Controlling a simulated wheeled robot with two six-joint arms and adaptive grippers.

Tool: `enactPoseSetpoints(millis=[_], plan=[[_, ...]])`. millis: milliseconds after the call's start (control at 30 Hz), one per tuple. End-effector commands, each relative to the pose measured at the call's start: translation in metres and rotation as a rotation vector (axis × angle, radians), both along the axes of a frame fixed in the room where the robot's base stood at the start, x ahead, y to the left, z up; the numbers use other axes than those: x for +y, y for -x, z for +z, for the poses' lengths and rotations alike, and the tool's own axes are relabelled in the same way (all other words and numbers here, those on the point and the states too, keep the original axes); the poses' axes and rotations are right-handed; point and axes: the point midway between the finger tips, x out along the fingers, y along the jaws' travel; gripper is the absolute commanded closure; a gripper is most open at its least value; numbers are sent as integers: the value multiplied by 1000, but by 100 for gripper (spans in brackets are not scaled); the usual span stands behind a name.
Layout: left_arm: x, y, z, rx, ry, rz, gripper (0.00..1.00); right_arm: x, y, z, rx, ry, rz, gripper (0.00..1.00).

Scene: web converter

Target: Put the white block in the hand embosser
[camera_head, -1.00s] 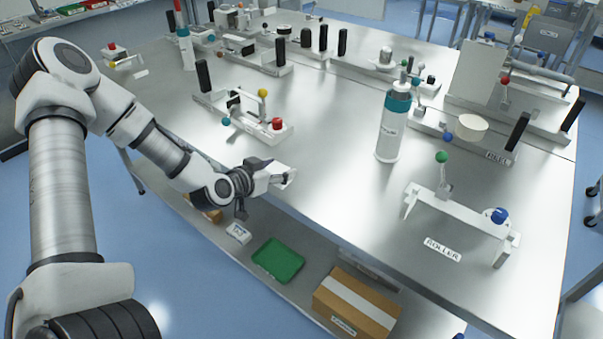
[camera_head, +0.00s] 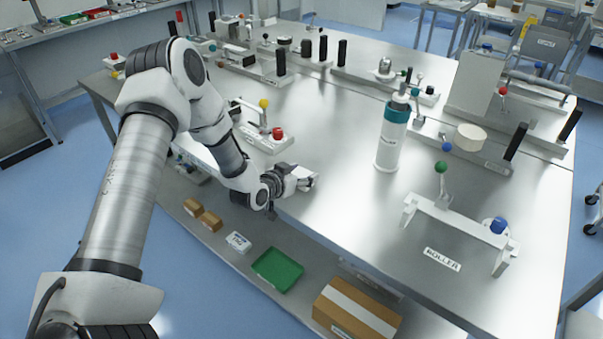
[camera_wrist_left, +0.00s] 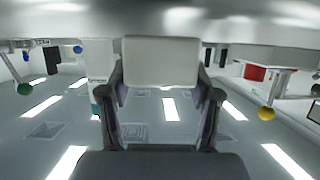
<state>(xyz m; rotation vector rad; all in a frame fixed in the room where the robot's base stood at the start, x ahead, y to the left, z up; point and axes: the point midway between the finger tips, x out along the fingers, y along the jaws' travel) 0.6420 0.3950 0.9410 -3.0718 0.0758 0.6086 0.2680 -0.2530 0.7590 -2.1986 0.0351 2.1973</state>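My left gripper (camera_head: 300,180) is low over the front edge of the steel table. In the left wrist view its fingers (camera_wrist_left: 160,90) stand on either side of a white block (camera_wrist_left: 160,62), which they grip. The block also shows as a pale piece at the fingertips in the head view (camera_head: 307,180). No label reading hand embosser is legible. One lever device with a yellow ball and a red knob (camera_head: 262,138) stands behind and left of the gripper. Another, with a green ball and a blue knob (camera_head: 455,219), stands to the right, by a ROLLER label. My right gripper is not in view.
A white bottle with a teal top (camera_head: 389,135) stands upright right of the gripper. More devices with black handles line the table's back and right. The table (camera_head: 335,215) is bare around the gripper. Below, a shelf holds a green tray (camera_head: 278,270) and a cardboard box (camera_head: 356,308).

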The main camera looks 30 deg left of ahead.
Motion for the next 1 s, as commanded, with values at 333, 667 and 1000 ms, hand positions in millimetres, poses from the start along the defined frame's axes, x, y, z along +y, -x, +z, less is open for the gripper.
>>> enactPoseSetpoints(millis=[333, 667, 1000], plan=[[0, 0, 0, 1, 0, 0, 13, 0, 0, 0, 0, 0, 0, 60], [1, 42, 13, -2, 7, 4, 13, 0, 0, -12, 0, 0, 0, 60], [-26, 65, 29, 96, -105, -157, 24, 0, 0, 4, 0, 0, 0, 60]])
